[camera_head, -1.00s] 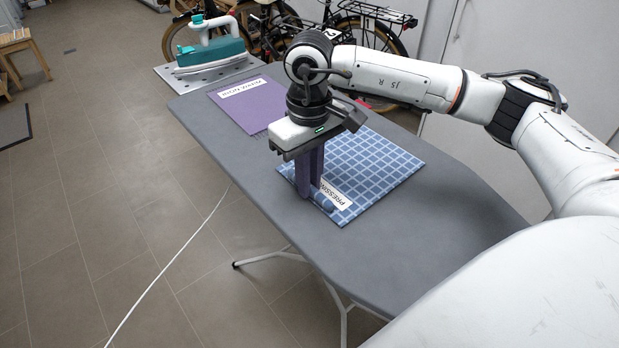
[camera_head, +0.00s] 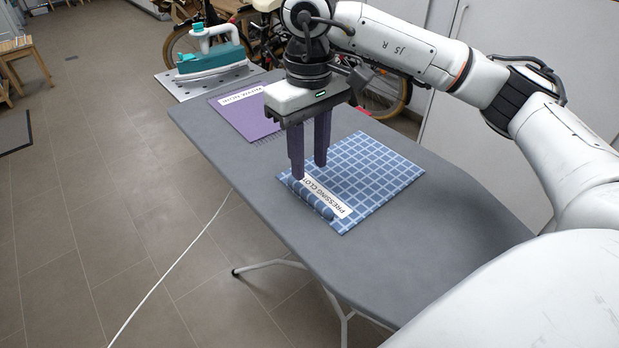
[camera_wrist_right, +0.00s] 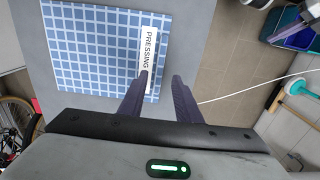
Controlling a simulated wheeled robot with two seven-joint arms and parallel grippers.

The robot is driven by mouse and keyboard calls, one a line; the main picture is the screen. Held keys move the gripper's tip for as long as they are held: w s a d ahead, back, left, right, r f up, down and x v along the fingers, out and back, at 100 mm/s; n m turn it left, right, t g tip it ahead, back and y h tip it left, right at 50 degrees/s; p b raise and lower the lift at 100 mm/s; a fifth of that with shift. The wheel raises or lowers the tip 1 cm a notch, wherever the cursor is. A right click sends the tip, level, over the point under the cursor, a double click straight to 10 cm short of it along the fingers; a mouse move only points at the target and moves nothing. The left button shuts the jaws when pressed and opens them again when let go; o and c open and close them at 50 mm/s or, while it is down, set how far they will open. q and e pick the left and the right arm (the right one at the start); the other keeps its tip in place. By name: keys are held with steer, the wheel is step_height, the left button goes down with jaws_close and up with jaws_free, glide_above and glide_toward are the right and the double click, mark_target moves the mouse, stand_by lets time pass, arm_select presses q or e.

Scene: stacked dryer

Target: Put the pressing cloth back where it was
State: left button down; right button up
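The pressing cloth (camera_head: 375,170) is a blue checked cloth lying flat on the grey ironing board, with a rolled edge and a white label reading "PRESSING CLOTH" along its near-left side. It also shows in the right wrist view (camera_wrist_right: 95,50). My right gripper (camera_head: 308,170) is open and empty, with its purple fingers above the cloth's labelled edge.
The ironing board (camera_head: 420,245) has bare room at its near end. A purple labelled cloth (camera_head: 245,118) lies farther along it. A teal iron (camera_head: 208,52) stands on a perforated metal rest (camera_head: 180,88) at the far end. A white cord (camera_head: 170,270) runs across the floor.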

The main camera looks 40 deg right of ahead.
steer(key=shift+r, duration=2.4)
